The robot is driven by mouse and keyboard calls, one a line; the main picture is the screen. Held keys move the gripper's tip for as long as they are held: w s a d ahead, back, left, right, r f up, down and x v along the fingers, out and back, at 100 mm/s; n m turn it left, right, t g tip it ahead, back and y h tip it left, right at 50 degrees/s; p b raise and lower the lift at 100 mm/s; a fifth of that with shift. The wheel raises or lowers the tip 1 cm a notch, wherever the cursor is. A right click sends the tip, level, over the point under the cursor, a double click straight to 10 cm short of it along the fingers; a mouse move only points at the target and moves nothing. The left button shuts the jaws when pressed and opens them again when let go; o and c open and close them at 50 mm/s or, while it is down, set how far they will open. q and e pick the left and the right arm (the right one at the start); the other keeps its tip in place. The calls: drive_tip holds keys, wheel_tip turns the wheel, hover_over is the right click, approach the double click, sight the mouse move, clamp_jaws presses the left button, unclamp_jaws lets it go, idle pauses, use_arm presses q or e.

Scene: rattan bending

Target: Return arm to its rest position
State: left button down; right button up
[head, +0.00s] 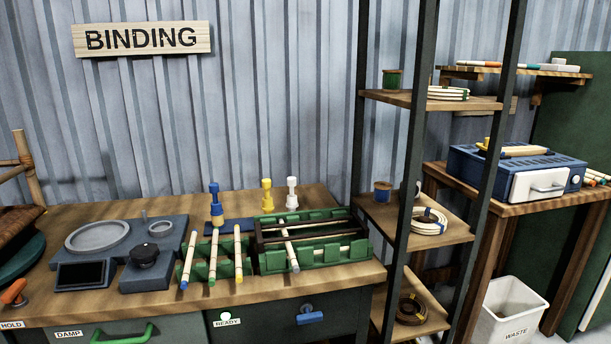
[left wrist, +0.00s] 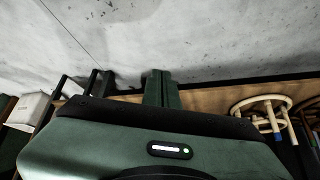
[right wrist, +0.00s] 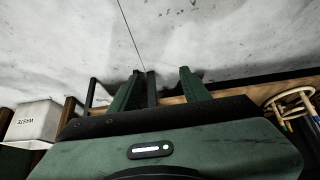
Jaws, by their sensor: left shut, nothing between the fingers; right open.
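My left gripper (left wrist: 161,74) shows in the left wrist view with its green fingers together and nothing between them. My right gripper (right wrist: 160,72) shows in the right wrist view with its two green fingers apart and the gap empty. Both hang over bare grey floor, with furniture along the lower part of each wrist view. Neither arm nor gripper is in the head view. The workbench (head: 40,312) there stands clear of both arms. On it, a green rack (head: 270,263) holds several rods, with one pale rod (head: 289,250) lying across it.
A dark shelf unit (head: 412,170) with coils and spools stands right of the bench. A blue machine (head: 515,172) sits on a side table beyond it. A white waste bin (head: 508,310) is on the floor, also in the right wrist view (right wrist: 35,121). A round stool (right wrist: 290,100) stands right.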

use_arm(q)
drive_tip(key=s+a+f+g+p, duration=0.1)
drive_tip(key=s+a+f+p, duration=0.1)
drive_tip(key=s, duration=0.6)
drive_tip(key=s+a+f+g+p, duration=0.1)
drive_tip(key=s+g+p, duration=0.1)
drive_tip(key=s+p, duration=0.3)
drive_tip(key=s+a+f+g+y+p, duration=0.1)
drive_tip(key=s+p, duration=0.3)
drive_tip(key=s, duration=0.8)
drive_tip(key=shift+s+a+f+g, duration=0.15)
drive_tip(key=shift+a+f+g, duration=0.45)
drive_tip(key=shift+a+f, duration=0.2)
use_arm(e)
drive_tip(key=s+d+f+g, duration=0.2)
drive_tip(key=s, duration=1)
drive_tip(key=s+d+f+g+h, duration=0.1)
drive_tip(key=s+d+f+g, duration=0.2)
drive_tip(key=s, duration=1)
drive_tip(key=shift+s+d+f, duration=0.2)
drive_tip(key=shift+d+f, duration=0.15)
